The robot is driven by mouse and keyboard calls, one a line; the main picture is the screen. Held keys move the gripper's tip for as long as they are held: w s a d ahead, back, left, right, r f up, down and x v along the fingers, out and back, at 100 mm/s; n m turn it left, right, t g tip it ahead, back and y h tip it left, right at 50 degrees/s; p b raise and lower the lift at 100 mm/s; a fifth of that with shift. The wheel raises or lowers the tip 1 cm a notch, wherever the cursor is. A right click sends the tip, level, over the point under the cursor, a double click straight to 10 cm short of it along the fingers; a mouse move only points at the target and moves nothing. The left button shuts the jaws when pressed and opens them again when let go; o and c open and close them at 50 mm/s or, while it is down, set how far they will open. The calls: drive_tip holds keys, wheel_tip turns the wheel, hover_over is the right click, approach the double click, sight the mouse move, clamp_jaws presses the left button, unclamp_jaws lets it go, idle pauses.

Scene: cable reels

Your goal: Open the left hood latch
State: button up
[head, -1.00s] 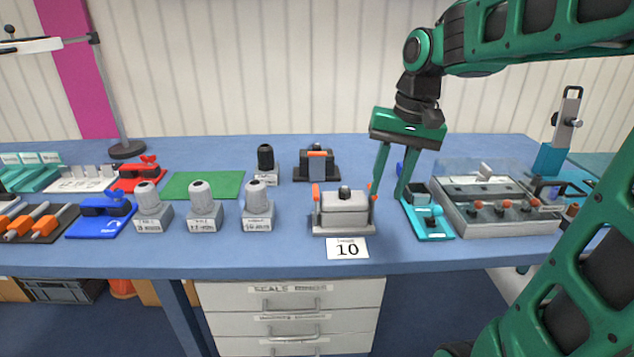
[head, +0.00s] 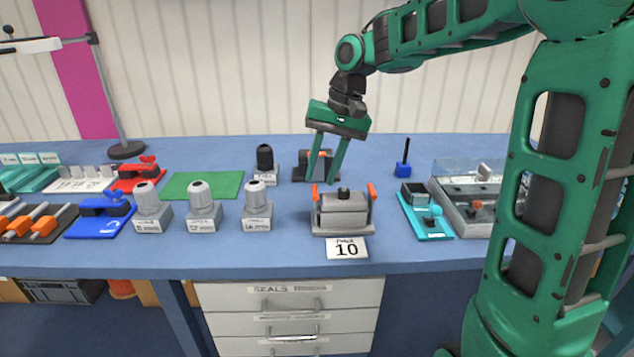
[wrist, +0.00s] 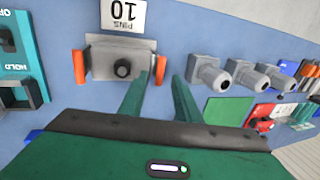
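The grey hood (head: 341,211) with a black knob on top stands near the table's front edge, right of centre in the head view. Its orange left latch (head: 315,194) stands upright at its left end, and an orange right latch (head: 372,194) at its right end. In the turned wrist view the left latch (wrist: 161,68) is on the right of the hood (wrist: 118,58). My gripper (head: 320,183) is open and empty, fingers pointing down just above and behind the left latch. In the wrist view the latch shows between the fingertips of my gripper (wrist: 160,78), apparently untouched.
A card marked 10 (head: 347,248) lies before the hood. A dark block with an orange part (head: 300,165) stands behind my fingers. Grey cylindrical connectors (head: 257,207) stand to the left. A teal fixture (head: 425,215) and a grey tray (head: 470,220) are to the right.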

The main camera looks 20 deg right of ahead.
sight(315, 189)
drive_tip(key=shift+x, duration=1.6)
clamp_jaws()
drive_tip(key=shift+a, duration=0.15)
